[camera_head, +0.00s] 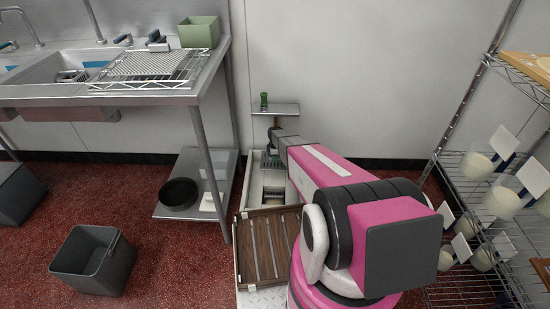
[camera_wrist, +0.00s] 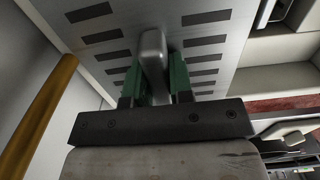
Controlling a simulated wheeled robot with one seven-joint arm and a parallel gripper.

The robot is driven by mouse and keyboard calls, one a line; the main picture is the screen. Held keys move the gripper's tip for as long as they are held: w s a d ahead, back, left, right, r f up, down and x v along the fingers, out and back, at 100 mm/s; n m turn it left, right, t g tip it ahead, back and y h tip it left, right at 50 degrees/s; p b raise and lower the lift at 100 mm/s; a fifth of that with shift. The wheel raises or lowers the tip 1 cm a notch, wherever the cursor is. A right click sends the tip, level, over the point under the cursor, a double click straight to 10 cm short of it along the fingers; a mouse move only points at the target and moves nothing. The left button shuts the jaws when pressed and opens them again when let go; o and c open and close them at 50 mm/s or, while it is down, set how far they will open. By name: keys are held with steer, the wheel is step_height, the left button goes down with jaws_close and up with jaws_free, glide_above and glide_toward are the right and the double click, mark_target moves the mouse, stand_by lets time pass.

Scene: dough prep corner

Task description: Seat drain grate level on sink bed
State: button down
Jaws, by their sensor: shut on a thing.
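The drain grate (camera_wrist: 215,50) is a flat grey plate with rows of dark slots, and it fills the upper middle of the wrist view. A rounded grey handle (camera_wrist: 152,45) stands on its middle. My gripper (camera_wrist: 154,82) has green fingers on both sides of this handle and is shut on it. In the head view the grate (camera_head: 272,161) looks small and grey beneath my arm's end, over a narrow pale basin (camera_head: 254,193) that appears to be the sink bed. My arm partly hides that basin. I cannot tell whether the grate touches the bed or is level.
A brown slatted board (camera_head: 262,250) lies in front of the basin. A small shelf (camera_head: 287,108) with a green bottle (camera_head: 264,100) is behind it. A steel sink table (camera_head: 190,85) stands left, a wire rack (camera_head: 455,165) right. A grey bin (camera_head: 93,262) is on the floor.

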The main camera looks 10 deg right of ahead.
glide_above(275, 173)
steer(key=shift+f, duration=3.65)
steer(key=shift+f, duration=1.55)
steer(key=c, duration=0.9)
jaws_free()
steer(key=shift+r, duration=4)
steer(key=shift+s, duration=0.1)
